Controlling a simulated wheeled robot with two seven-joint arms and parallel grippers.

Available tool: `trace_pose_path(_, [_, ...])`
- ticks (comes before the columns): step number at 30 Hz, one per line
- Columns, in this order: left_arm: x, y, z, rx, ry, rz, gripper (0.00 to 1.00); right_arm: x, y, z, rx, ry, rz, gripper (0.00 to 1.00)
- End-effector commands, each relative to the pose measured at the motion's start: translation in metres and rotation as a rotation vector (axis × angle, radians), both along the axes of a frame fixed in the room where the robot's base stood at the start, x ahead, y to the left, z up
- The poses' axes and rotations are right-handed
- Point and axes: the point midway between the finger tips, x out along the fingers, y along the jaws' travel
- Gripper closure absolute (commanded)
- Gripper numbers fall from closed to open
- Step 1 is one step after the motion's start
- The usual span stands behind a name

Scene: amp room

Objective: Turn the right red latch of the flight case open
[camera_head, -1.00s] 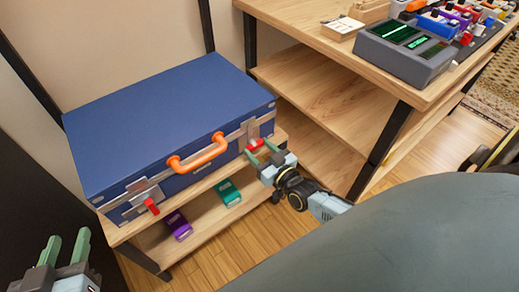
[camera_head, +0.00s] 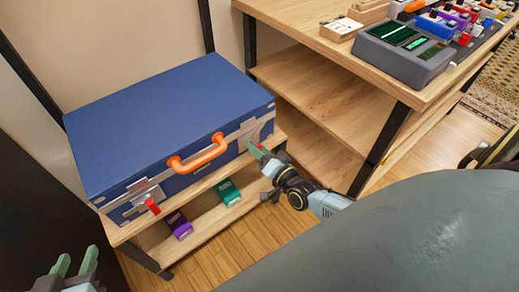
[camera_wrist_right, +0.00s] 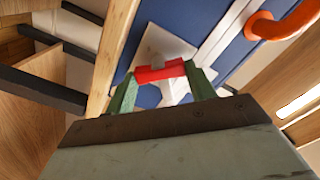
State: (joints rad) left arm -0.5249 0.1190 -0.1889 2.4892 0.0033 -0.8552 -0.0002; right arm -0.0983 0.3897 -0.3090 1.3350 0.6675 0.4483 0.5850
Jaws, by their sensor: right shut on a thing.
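The blue flight case (camera_head: 165,115) lies closed on a wooden shelf, with an orange handle (camera_head: 197,155) on its front. Its left red latch (camera_head: 152,206) hangs from a metal plate. The right red latch (camera_wrist_right: 160,72) shows in the right wrist view between the green fingertips of my right gripper (camera_wrist_right: 163,80), which is shut on it. In the head view my right gripper (camera_head: 260,150) is at the case's front right corner and mostly covers this latch. My left gripper (camera_head: 76,262) is at the bottom left, away from the case, its two green fingers apart and empty.
A purple box (camera_head: 178,225) and a teal box (camera_head: 228,192) stand on the lower shelf below the case. A wooden table (camera_head: 330,55) with a grey device (camera_head: 405,52) and several coloured items stands at the right.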

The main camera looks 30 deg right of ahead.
Motion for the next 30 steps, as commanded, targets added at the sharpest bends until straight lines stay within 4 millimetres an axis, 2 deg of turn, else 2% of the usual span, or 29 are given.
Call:
trace_pose_path(5, [0.003, -0.002, 0.004, -0.009, -0.037, -0.002, 0.64, 0.000, 0.000, -0.001, 0.167, 0.014, 0.001, 0.68])
trace_pose_path(18, [0.017, -0.013, 0.036, -0.066, -0.233, -0.020, 0.64, -0.001, 0.000, -0.003, 0.541, 0.044, 0.000, 0.68])
trace_pose_path(30, [0.021, -0.018, 0.055, -0.096, -0.343, -0.028, 0.64, -0.001, 0.000, -0.002, 0.709, 0.058, 0.001, 0.68])
